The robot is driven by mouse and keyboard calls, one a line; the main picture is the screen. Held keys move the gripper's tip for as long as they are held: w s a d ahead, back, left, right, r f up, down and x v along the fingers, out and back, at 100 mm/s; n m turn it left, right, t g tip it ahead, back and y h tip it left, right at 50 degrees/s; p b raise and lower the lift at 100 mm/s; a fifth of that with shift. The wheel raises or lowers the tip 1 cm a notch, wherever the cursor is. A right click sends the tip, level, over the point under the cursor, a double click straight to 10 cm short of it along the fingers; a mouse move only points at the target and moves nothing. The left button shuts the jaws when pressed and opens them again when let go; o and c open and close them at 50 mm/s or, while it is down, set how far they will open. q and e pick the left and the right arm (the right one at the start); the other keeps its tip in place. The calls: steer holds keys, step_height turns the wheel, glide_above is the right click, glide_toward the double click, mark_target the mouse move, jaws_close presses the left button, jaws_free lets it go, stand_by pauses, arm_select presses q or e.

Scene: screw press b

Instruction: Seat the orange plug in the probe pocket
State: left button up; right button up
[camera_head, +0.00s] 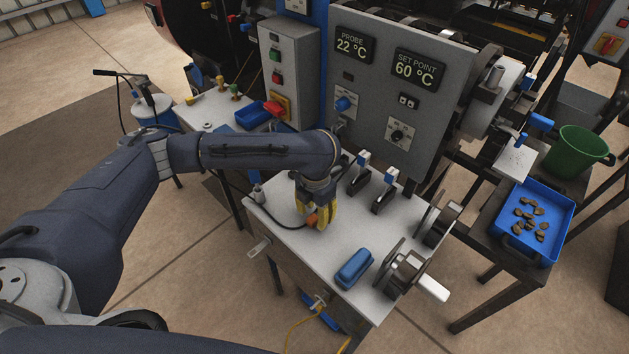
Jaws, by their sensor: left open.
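The orange plug (312,220) is small and sits low at the yellow fingers of my left gripper (319,221), over the pale bench top. The left gripper points down and its fingers partly hide the plug. I cannot tell whether the plug lies between the fingers or just beside them, or whether they touch it. A dark cable (283,230) curves across the bench towards the plug. I cannot make out the probe pocket for certain. My right gripper is not in view.
The pale bench (312,256) carries a blue block (354,268), upright blue-tipped levers (382,192) and a crank mechanism (405,275) at right. A grey panel (383,110) with PROBE 22 °C and SET POINT 60 °C displays stands behind. A blue tray (558,213) is far right.

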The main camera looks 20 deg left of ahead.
mark_target(314, 215)
arm_select(q)
step_height(314, 215, up, 15)
steer(key=shift+a, duration=0.15)
steer(key=shift+o, duration=0.8)
steer(key=shift+r, duration=0.25)
steer(key=shift+o, duration=0.2)
steer(key=shift+c, duration=0.2)
